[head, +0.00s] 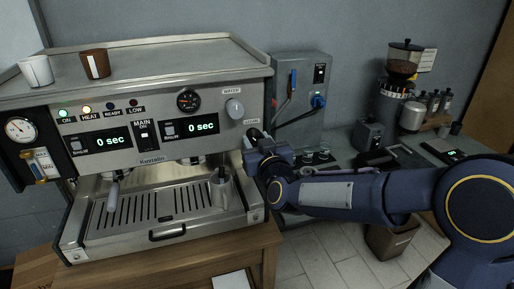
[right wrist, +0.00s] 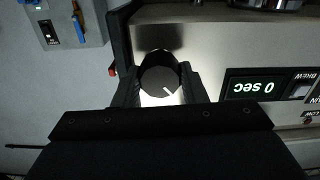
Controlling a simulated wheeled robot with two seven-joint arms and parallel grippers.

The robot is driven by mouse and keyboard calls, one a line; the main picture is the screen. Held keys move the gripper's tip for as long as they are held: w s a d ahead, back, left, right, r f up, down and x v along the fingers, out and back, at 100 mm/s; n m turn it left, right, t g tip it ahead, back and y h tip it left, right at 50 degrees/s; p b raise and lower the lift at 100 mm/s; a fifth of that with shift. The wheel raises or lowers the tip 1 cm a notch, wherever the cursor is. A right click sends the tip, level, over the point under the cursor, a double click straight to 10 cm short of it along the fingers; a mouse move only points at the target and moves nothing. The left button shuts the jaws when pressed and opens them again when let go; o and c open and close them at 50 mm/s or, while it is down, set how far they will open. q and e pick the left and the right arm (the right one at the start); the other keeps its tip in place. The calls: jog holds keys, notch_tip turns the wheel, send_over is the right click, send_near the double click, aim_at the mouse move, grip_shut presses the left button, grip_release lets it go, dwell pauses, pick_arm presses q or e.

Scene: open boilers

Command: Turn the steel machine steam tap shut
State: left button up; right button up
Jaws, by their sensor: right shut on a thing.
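The steel espresso machine (head: 190,125) stands on a wooden counter, with lit 0 sec displays and a green ON lamp. My right gripper (head: 251,143) is at the right end of its front panel, just below the steam label. The right gripper (right wrist: 160,90) is shut on this knob. In the head view the gripper hides most of the knob. My left gripper is in neither view.
The water knob (head: 234,108) is just above the right gripper. A metal jug (head: 221,190) stands on the drip tray (head: 150,208). A grey wall box (head: 300,88) hangs behind my right arm. A coffee grinder (head: 399,85) stands further right.

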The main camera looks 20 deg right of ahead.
jog(key=m+b, duration=0.3)
jog(key=shift+f, duration=0.2)
jog(key=shift+r+m+b, duration=0.15)
jog(key=shift+m+b, duration=1.35)
jog(key=shift+m, duration=0.7)
jog(key=o, duration=1)
jog(key=s, duration=0.7)
jog(key=shift+s+d, duration=0.15)
jog(key=shift+s, duration=0.25)
